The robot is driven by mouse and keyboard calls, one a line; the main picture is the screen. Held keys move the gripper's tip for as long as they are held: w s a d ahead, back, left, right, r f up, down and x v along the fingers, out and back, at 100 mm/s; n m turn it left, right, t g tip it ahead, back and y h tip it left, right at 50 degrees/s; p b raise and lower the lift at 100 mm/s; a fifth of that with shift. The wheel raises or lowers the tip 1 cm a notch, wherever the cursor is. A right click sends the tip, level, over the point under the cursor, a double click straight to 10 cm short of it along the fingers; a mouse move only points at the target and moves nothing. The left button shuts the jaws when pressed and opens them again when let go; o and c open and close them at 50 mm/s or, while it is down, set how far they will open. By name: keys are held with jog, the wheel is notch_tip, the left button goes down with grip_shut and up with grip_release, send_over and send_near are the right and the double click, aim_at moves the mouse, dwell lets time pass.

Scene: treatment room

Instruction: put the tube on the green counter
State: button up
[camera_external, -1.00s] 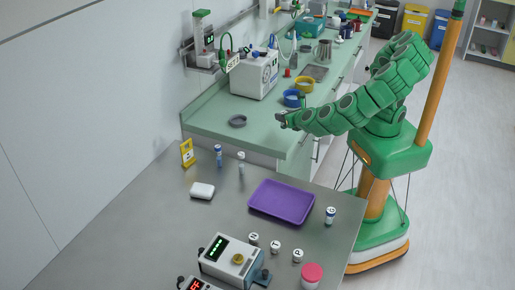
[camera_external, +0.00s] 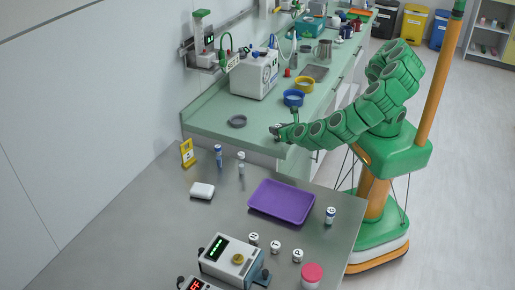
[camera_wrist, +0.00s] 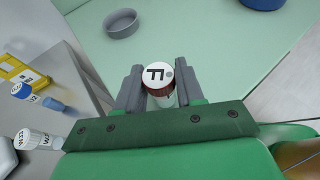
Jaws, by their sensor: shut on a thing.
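My gripper (camera_external: 277,131) is over the near end of the green counter (camera_external: 210,118), close to its front edge. In the wrist view my gripper (camera_wrist: 159,84) is shut on a tube (camera_wrist: 157,76) with a white, black-marked cap and a brown-red band below it. In the external view the tube is too small to make out. The counter surface also shows in the wrist view (camera_wrist: 235,65).
A grey dish (camera_external: 237,121) lies left of my gripper; a blue bowl (camera_external: 293,98) and white machine (camera_external: 254,75) stand farther back. Counter around the dish is clear.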

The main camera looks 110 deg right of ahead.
jog(key=o, duration=1)
jog(key=shift+f, duration=0.1)
jog(key=v, duration=1.2)
